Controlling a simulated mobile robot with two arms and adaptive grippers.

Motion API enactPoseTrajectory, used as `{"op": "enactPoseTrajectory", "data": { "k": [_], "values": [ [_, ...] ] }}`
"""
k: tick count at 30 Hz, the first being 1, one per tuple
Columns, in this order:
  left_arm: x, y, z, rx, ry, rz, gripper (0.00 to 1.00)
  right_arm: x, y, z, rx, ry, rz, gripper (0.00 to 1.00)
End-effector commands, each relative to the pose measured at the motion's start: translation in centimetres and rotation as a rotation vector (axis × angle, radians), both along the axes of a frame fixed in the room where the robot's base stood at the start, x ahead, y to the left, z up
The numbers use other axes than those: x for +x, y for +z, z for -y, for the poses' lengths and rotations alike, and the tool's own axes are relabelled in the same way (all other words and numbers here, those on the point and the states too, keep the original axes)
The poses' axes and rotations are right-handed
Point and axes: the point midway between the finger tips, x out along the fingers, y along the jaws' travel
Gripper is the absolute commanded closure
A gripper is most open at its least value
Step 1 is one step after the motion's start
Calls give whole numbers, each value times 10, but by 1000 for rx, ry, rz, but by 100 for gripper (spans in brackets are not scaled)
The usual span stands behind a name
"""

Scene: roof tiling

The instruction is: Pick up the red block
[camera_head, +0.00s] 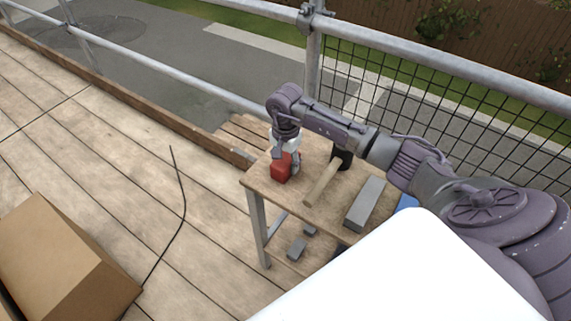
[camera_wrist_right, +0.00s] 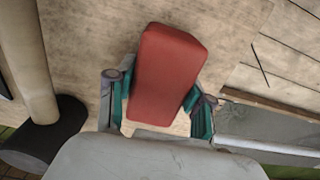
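The red block (camera_head: 281,168) stands at the left end of the small wooden table in the head view. My right gripper (camera_head: 285,155) is directly over it, pointing down. In the right wrist view the red block (camera_wrist_right: 165,75) lies between the two fingers of my right gripper (camera_wrist_right: 158,98). One finger is on each side, very close to the block or touching it. I cannot tell whether they grip it. No lift off the table is visible. My left gripper is not in view.
A hammer (camera_head: 322,182) lies just right of the block; its handle (camera_wrist_right: 30,60) shows at the wrist view's left. A grey bar (camera_head: 366,203) lies further right on the table (camera_head: 258,178). A cardboard box (camera_head: 60,260) stands at lower left. Railings (camera_head: 150,65) run behind.

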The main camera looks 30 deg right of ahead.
Motion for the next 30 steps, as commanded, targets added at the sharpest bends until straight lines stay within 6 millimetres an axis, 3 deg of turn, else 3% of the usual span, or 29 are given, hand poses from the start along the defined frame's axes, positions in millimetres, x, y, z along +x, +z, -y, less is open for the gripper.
{"op": "enactPoseTrajectory", "data": {
  "k": [1, 5, 17, 24, 30],
  "values": [
    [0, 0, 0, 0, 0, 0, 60, 0, 0, 0, 0, 0, 0, 69],
    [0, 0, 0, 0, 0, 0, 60, 0, 0, 0, 0, 0, 0, 90],
    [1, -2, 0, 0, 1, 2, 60, 1, 8, 0, 1, 0, 5, 91],
    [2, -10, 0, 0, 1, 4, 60, 2, 43, 1, -1, 2, 7, 91],
    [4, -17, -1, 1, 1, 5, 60, -31, 67, 38, -6, -3, 3, 91]
  ]
}}
